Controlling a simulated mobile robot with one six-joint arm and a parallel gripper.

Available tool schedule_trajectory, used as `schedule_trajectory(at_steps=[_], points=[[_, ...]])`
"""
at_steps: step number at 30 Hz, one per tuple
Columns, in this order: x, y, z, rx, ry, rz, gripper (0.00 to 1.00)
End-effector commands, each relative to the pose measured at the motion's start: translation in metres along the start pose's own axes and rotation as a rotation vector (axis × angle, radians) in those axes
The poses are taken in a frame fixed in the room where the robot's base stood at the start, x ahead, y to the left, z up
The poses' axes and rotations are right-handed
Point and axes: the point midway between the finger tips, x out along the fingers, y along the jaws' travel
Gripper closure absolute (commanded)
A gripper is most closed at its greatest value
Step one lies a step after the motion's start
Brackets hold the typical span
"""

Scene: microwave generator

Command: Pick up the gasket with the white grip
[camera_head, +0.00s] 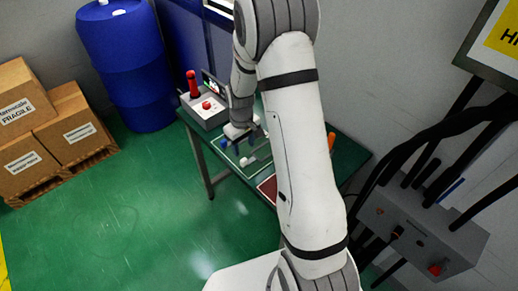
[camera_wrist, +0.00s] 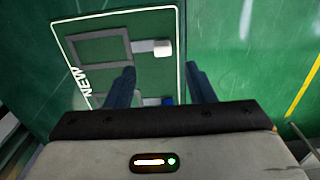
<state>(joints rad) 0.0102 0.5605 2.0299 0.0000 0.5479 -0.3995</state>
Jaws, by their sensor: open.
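The gasket with the white grip (camera_wrist: 162,48) lies flat on the green panel marked NEW. Its grey square frame (camera_wrist: 103,50) extends left of the grip in the wrist view. A second grey gasket with a blue grip (camera_wrist: 168,100) lies below it in that view, partly hidden by my left finger and the gripper body. My gripper (camera_wrist: 160,67) is open and empty, with its fingers pointing toward the panel and the white grip just beyond and between the tips. In the head view my gripper (camera_head: 240,135) is over the green table, and the white grip (camera_head: 247,161) shows close by.
The table (camera_head: 345,158) also holds a control box (camera_head: 205,108) with a red light and button. A red panel (camera_head: 267,188) is partly hidden by my arm. A blue barrel (camera_head: 125,60) and cardboard boxes (camera_head: 40,120) stand left. A grey cabinet (camera_head: 425,230) with cables stands right.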

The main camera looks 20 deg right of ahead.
Motion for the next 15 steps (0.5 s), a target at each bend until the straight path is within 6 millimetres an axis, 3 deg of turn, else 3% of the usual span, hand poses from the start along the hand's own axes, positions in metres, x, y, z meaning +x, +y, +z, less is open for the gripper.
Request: schedule_trajectory(at_steps=[15], points=[[0.044, -0.002, -0.001, -0.006, -0.007, -0.003, 0.51]])
